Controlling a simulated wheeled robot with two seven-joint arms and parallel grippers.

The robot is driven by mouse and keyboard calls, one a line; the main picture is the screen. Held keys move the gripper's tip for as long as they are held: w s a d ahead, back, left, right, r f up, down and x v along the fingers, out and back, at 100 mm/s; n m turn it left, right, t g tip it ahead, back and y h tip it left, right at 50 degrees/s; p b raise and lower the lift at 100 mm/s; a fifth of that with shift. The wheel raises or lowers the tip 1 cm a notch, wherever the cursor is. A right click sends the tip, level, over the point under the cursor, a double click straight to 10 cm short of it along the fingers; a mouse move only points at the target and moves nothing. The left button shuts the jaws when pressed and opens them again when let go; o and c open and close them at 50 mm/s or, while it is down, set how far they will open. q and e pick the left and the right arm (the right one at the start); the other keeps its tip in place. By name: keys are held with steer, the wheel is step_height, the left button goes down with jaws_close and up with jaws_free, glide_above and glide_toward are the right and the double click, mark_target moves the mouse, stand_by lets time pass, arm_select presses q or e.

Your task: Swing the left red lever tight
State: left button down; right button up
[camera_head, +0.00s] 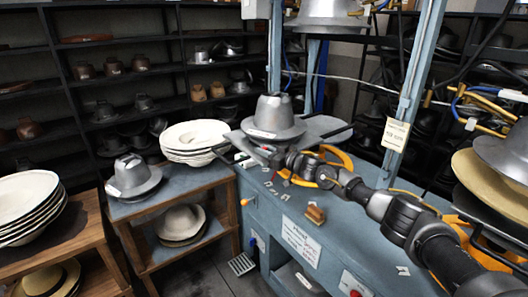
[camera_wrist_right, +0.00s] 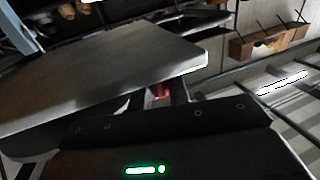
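My right arm comes in from the right in the head view, and its gripper (camera_head: 258,154) is at the left end of the blue press bench, just below the press plate. In the right wrist view a small red piece (camera_wrist_right: 160,90), seemingly the red lever, shows just beyond the dark gripper body, under the edge of a grey plate (camera_wrist_right: 120,70). The fingertips are mostly dark or hidden, so I cannot tell whether they touch or grip it. In the head view the lever is not clearly visible behind the gripper. My left gripper is not in view.
A grey metal hat form (camera_head: 273,118) stands on the press above the blue bench (camera_head: 345,235). A wooden stand (camera_head: 190,188) with stacked white hats (camera_head: 194,137) and a grey hat form (camera_head: 133,177) is to the left. A brush (camera_head: 315,214) lies on the bench.

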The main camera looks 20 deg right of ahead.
jaws_close()
